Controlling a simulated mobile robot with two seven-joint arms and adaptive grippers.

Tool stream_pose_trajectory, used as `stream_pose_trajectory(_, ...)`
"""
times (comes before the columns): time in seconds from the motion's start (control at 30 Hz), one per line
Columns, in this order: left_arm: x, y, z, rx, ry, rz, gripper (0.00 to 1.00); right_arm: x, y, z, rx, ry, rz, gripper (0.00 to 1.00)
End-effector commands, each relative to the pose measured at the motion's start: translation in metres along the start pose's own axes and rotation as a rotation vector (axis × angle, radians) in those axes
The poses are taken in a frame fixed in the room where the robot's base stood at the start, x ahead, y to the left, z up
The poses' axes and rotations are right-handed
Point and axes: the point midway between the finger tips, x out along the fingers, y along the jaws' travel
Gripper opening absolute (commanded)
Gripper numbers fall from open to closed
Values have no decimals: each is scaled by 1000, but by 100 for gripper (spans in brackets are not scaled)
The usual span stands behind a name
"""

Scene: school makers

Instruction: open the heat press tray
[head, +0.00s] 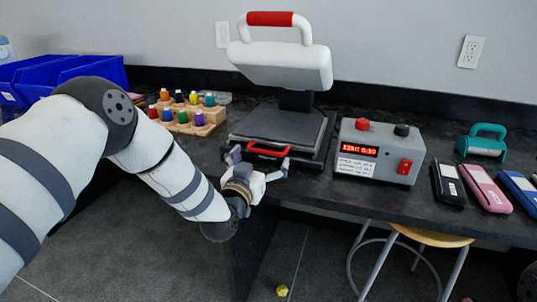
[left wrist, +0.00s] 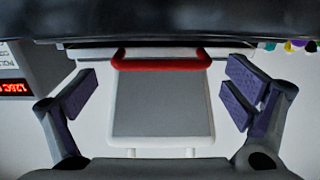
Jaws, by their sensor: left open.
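The heat press stands on the dark counter, its white upper plate (head: 285,64) raised, with a red-gripped handle (head: 270,18) on top. Below is its dark lower tray (head: 282,125), with a red tray handle (head: 267,151) at the front edge. My left gripper (head: 262,170) is at the tray's front, its fingers spread either side of the red handle. In the left wrist view the red handle (left wrist: 162,64) lies beyond and between the open purple-padded fingers (left wrist: 160,95). I cannot tell whether any finger touches it.
A grey control box (head: 378,150) with a red display stands right of the press. Several flat cases, one pink (head: 486,187), and a teal tool (head: 482,141) lie further right. A rack of small bottles (head: 190,117) and blue bins (head: 68,72) stand left. A stool (head: 430,238) is below the counter.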

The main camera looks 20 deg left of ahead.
Motion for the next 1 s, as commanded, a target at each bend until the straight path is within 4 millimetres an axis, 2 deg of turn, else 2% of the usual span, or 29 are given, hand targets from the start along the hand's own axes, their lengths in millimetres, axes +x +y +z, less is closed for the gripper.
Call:
stream_pose_trajectory(0.1,21,0,5,0,-3,0,96,8,0,3,-1,-19,1,40)
stream_pose_trajectory(0.2,31,1,3,0,-4,1,96,10,0,4,-1,-24,1,40)
stream_pose_trajectory(0.5,36,1,0,0,-2,1,96,10,0,4,-1,-23,1,40)
stream_pose_trajectory(0.73,35,1,0,0,-2,2,44,10,0,4,-1,-23,1,40)
stream_pose_trajectory(0.77,35,1,0,1,-2,2,40,10,0,4,-1,-23,1,40)
stream_pose_trajectory(1.0,37,1,1,2,-3,2,40,11,0,4,-1,-26,1,40)
